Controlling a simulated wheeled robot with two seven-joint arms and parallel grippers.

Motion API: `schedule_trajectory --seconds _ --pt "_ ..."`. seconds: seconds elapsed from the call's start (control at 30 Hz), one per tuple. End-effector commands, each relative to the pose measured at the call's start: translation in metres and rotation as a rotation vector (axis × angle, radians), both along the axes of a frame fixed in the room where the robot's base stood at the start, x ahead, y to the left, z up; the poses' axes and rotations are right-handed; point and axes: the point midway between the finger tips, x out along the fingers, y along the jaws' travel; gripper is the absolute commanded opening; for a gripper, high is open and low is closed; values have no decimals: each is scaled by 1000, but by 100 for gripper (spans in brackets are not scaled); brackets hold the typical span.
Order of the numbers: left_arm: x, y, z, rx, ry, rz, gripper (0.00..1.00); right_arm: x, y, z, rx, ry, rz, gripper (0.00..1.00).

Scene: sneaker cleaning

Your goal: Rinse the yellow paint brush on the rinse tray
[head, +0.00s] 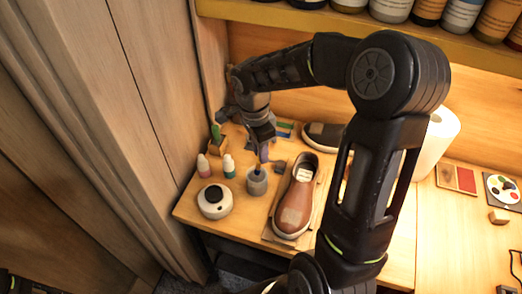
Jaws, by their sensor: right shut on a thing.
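My right gripper (262,152) reaches down over the left part of the table and is shut on a thin, dark item, probably a brush. Its lower end is at the mouth of a small grey cup (257,184); I cannot tell how deep it goes. The item's colour is too small to make out, and I see no clear yellow on it. I cannot pick out a rinse tray for certain. A round white container (214,203) with a dark opening stands left of the cup.
Two small bottles (203,166) stand behind the white container. A brown sneaker (296,200) lies close right of the cup, and a dark shoe (322,136) behind it. A paper roll (437,142) is partly hidden by my arm. A shelf (290,17) with jars overhangs the back.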

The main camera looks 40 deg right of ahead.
Motion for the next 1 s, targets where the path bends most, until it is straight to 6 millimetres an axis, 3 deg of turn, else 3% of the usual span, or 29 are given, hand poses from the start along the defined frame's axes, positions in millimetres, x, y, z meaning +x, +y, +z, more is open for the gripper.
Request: schedule_trajectory --seconds 1.0 --pt "0 0 -8 0 0 0 100 0 0 -8 0 0 0 0"
